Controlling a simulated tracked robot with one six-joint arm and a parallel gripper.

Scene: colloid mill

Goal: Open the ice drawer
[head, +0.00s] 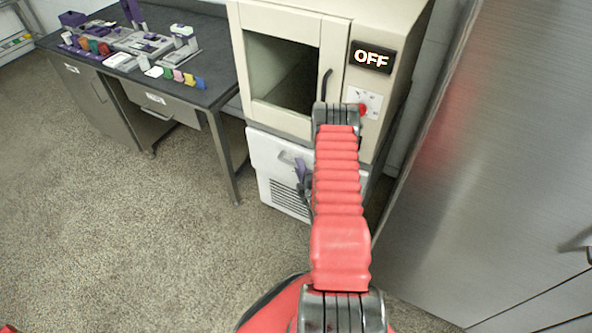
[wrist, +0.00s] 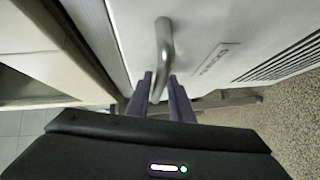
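The ice drawer (head: 268,152) is the white front low in the beige machine, above a slatted vent; it looks closed. It also fills the upper middle of the wrist view (wrist: 205,25). Its metal bar handle (wrist: 164,45) shows there and, small, in the head view (head: 287,157). My gripper (wrist: 160,77) is at the handle, with its two purple fingers on either side of the bar. A narrow gap shows beside the left finger, so it looks open around the handle. In the head view my gripper (head: 300,170) is partly hidden by my red arm.
The machine's upper door (head: 330,60) with a dark window is above the drawer, with an OFF display (head: 371,57) beside it. A dark-topped bench (head: 205,90) stands left, a large metal cabinet (head: 500,150) right. Floor at the left is clear.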

